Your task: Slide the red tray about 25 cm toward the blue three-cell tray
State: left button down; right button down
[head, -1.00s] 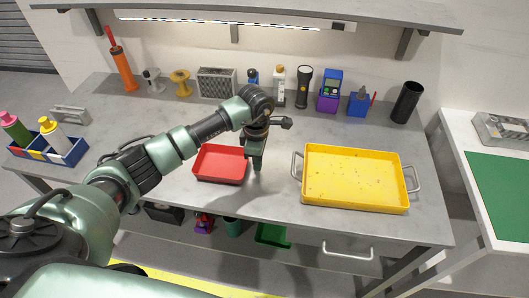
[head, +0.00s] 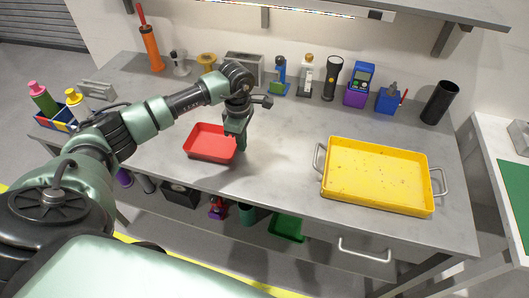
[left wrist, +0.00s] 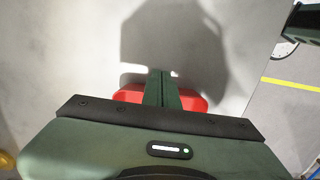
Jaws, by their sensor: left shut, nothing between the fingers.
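The red tray (head: 208,146) lies flat and empty near the front of the grey workbench. My left gripper (head: 240,146) is shut and points down at the tray's right side, close against its rim. Whether it touches cannot be told for sure. In the left wrist view the shut fingers (left wrist: 161,84) stand in front of the red tray (left wrist: 191,102), which is mostly hidden by the gripper body. The blue three-cell tray (head: 85,113) stands at the bench's left end with bottles in it, partly behind my left arm. My right gripper is not in view.
A yellow tray (head: 376,174) with handles stands at the right. An orange tool (head: 151,47), a flashlight (head: 332,78) and a black cup (head: 440,102) stand along the back. A grey block (head: 97,90) is behind the blue tray. Bench between the red and blue trays looks clear.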

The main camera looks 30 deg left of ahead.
aim_at(201, 141)
pick_arm(q)
jog(key=s+a+b, duration=0.1)
jog(key=a, duration=0.3)
jog(key=s+a+b, duration=0.1)
jog(key=a+b, duration=0.1)
jog(key=a, duration=0.3)
jog(key=s+a+b, duration=0.1)
jog(key=a, duration=0.3)
jog(key=shift+s+a+f, duration=0.1)
jog(key=shift+a, duration=0.15)
jog(key=shift+s+a, duration=0.1)
jog(key=shift+a, duration=0.35)
jog(key=shift+d, duration=0.2)
